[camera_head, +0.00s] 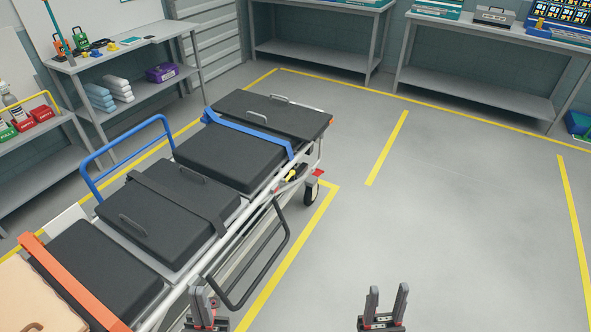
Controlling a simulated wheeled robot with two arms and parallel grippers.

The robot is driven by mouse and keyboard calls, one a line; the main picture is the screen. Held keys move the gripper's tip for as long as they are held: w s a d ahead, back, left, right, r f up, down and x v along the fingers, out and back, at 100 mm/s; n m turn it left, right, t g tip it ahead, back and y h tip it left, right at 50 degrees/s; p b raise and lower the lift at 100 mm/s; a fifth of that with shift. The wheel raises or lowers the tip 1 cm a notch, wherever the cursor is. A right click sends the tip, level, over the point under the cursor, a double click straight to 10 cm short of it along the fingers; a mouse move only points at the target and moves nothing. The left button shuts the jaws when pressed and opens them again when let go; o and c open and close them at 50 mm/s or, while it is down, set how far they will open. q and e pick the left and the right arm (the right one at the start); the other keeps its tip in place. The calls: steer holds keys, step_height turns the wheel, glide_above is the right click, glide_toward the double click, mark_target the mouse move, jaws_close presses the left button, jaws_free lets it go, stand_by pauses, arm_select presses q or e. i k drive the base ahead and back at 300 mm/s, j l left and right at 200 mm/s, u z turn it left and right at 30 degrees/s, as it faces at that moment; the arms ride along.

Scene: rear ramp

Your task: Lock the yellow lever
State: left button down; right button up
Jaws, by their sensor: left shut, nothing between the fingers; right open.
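The small yellow lever (291,175) is on the near side of the stretcher (250,205), low by the frame near its far end. It is small here, and I cannot tell its exact position. My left gripper (207,295) is shut and empty at the bottom of the view, beside the stretcher's near rail and well short of the lever. My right gripper (388,291) is open and empty over the floor at the bottom, to the right of the stretcher and far from the lever.
A dark side rail loop (285,245) hangs out from the stretcher's near side, between my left gripper and the lever. A caster wheel (311,193) stands near the lever. Shelves (130,75) and workbenches (480,85) line the walls. The floor at right (460,230) is clear.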

mark_target(293, 172)
steer(key=i+l+u, duration=0.25)
steer(key=i+l, duration=1.45)
